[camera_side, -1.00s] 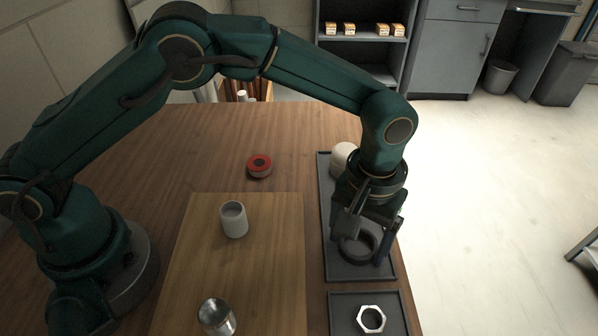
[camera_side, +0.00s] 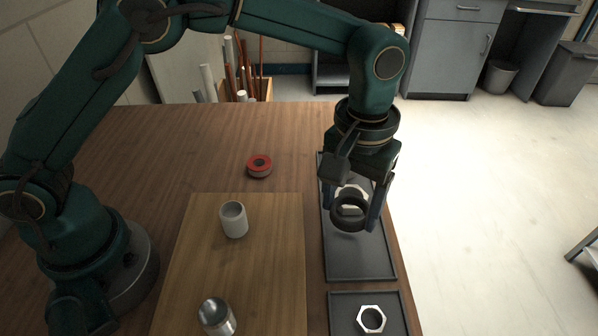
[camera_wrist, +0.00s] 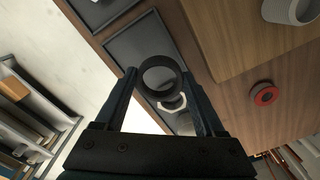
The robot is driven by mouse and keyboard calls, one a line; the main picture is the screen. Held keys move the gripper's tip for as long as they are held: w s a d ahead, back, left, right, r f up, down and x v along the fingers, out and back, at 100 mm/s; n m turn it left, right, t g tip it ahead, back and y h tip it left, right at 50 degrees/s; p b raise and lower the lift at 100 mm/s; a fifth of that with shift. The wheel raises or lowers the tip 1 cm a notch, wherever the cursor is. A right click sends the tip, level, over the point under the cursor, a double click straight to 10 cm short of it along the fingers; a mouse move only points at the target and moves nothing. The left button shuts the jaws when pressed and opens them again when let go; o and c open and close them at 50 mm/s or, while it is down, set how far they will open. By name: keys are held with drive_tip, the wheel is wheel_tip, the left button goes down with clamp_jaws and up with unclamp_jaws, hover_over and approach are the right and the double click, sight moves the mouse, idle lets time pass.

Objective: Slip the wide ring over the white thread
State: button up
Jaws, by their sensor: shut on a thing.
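My gripper (camera_side: 354,212) is shut on the wide dark ring (camera_side: 350,226) and holds it above the larger grey tray. In the wrist view the ring (camera_wrist: 160,92) sits between the fingertips, and I look through its hole. The white thread (camera_side: 233,220) appears as a short white hollow cylinder standing upright on the wooden board, left of my gripper. It also shows at the top right of the wrist view (camera_wrist: 290,10). The ring and the white thread are well apart.
A metal cylinder (camera_side: 217,317) stands on the board (camera_side: 268,270). A red-topped roll (camera_side: 259,166) lies on the table behind it. A pale nut shape (camera_side: 352,192) lies in the larger tray (camera_side: 360,268), partly hidden. A silver hex nut (camera_side: 370,319) lies in the front tray (camera_side: 340,305).

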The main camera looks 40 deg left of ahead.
drive_tip(key=w+a+r, duration=0.1)
drive_tip(key=a+r, duration=0.4)
drive_tip(key=a, duration=0.3)
drive_tip(key=r, duration=0.2)
hover_over(229, 212)
drive_tip(key=shift+w, duration=0.25)
drive_tip(key=shift+s+r, duration=0.3)
drive_tip(key=shift+f, duration=3.4)
drive_tip(key=o, duration=1.3)
